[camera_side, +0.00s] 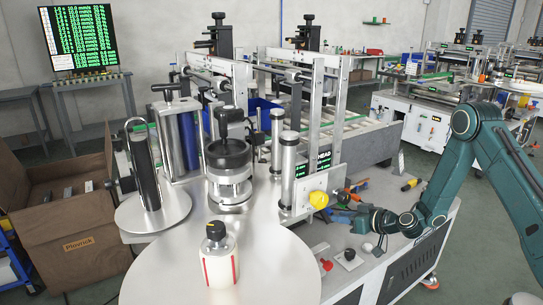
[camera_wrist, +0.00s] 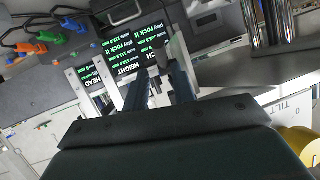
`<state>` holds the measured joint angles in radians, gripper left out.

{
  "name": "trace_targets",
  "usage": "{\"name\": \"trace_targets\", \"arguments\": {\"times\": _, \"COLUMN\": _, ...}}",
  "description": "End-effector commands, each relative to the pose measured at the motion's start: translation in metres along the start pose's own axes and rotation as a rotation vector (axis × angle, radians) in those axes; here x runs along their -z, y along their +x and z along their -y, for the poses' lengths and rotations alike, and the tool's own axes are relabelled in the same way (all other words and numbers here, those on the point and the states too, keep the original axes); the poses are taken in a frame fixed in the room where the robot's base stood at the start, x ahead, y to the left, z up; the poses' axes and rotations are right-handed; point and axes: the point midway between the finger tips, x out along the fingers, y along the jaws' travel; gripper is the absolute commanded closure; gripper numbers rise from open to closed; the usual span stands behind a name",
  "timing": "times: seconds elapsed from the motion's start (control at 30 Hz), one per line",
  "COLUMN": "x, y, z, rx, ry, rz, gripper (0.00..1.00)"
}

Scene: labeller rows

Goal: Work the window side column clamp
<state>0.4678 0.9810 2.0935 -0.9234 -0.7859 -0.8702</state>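My gripper (camera_wrist: 160,85) shows in the wrist view with its two dark fingers apart and nothing visible held between them. In the side view my gripper (camera_side: 345,215) is low at the right of the labeller, close to a yellow knob (camera_side: 318,200) on a white plate. The yellow knob also shows at the lower right of the wrist view (camera_wrist: 298,146). The labeller's metal columns (camera_side: 303,120) stand above it. I cannot tell which part is the window side column clamp; contact is not clear.
A round metal table (camera_side: 265,270) carries a white bottle (camera_side: 219,260) with a black cap. Several tools and small coloured parts lie on the grey bench (camera_side: 330,235) around my gripper. A brown box (camera_side: 75,235) stands at the left. Polished rods (camera_wrist: 270,20) are at the wrist view's upper right.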

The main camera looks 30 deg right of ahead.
Motion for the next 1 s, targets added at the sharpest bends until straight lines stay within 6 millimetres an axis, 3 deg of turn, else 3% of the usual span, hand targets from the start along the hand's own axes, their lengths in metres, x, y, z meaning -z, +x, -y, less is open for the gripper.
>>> {"name": "trace_targets", "arguments": {"times": 0.3, "x": 0.0, "y": -0.038, "z": -0.001, "rx": -0.002, "ry": 0.001, "rz": 0.002, "gripper": 0.74}}
{"name": "trace_targets", "arguments": {"times": 1.0, "x": -0.035, "y": -0.061, "z": -0.017, "rx": 0.014, "ry": -0.054, "rz": 0.258, "gripper": 0.74}}
